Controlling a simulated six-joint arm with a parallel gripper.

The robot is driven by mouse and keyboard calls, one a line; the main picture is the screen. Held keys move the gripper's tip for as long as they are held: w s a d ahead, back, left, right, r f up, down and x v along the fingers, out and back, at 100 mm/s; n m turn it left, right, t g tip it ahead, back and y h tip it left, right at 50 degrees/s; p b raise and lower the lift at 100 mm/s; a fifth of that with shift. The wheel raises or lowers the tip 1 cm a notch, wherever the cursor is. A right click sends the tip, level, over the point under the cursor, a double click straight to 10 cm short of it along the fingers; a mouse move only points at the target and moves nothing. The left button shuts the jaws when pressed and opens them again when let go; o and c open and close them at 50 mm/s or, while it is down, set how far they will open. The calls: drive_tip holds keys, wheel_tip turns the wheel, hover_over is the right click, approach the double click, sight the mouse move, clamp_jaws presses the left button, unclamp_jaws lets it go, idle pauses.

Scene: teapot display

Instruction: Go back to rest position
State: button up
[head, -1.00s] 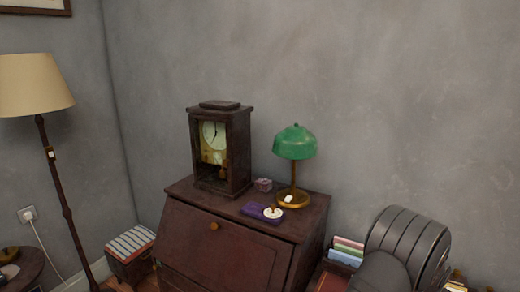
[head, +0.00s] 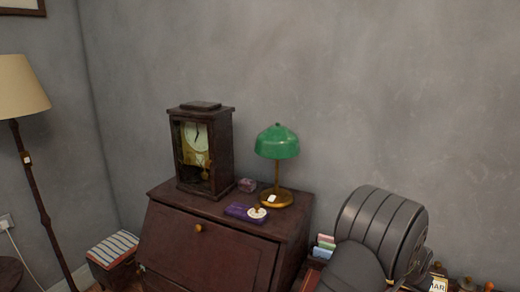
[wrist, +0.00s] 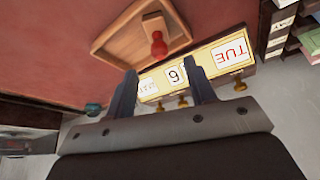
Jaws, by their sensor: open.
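My gripper (wrist: 161,72) shows in the wrist view with its two dark fingers apart and nothing between the tips that I can see held. A brass calendar (wrist: 205,66) with white cards, one reading TUE and one 6, lies just beyond the fingers and is partly hidden by them. I cannot tell how close the fingers are to it. In the head view my dark arm (head: 382,232) fills the lower right, and the gripper itself is out of sight.
In the head view, a dark bureau (head: 205,252) carries a clock (head: 203,150), a green lamp (head: 277,143) and a purple box (head: 240,211). Small items sit right of my arm.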

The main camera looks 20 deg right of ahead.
drive_tip(key=x, duration=0.8)
drive_tip(key=shift+w+d+r, duration=0.1)
drive_tip(key=shift+d+r, duration=0.05)
drive_tip(key=shift+r, duration=0.1)
wheel_tip(320, 180, up, 3)
drive_tip(key=shift+r, duration=0.2)
drive_tip(key=s+a+r, duration=0.1)
drive_tip(key=s+r, duration=0.6)
drive_tip(key=s, duration=0.5)
drive_tip(key=shift+n+t, duration=0.3)
drive_tip(key=shift+n, duration=0.5)
drive_tip(key=w+a+f, duration=0.2)
drive_tip(key=w, duration=0.4)
drive_tip(key=w+a+f, duration=0.1)
drive_tip(key=w+f, duration=0.1)
drive_tip(key=w, duration=0.4)
drive_tip(key=w+a+f, duration=0.2)
drive_tip(key=w+f, duration=0.1)
drive_tip(key=w, duration=0.4)
drive_tip(key=shift+a+f, duration=0.1)
drive_tip(key=shift+a, duration=0.2)
drive_tip(key=f, duration=0.1)
drive_tip(key=w+f, duration=0.1)
drive_tip(key=f, duration=0.1)
drive_tip(key=shift+w, duration=0.1)
drive_tip(key=shift+f, duration=0.6)
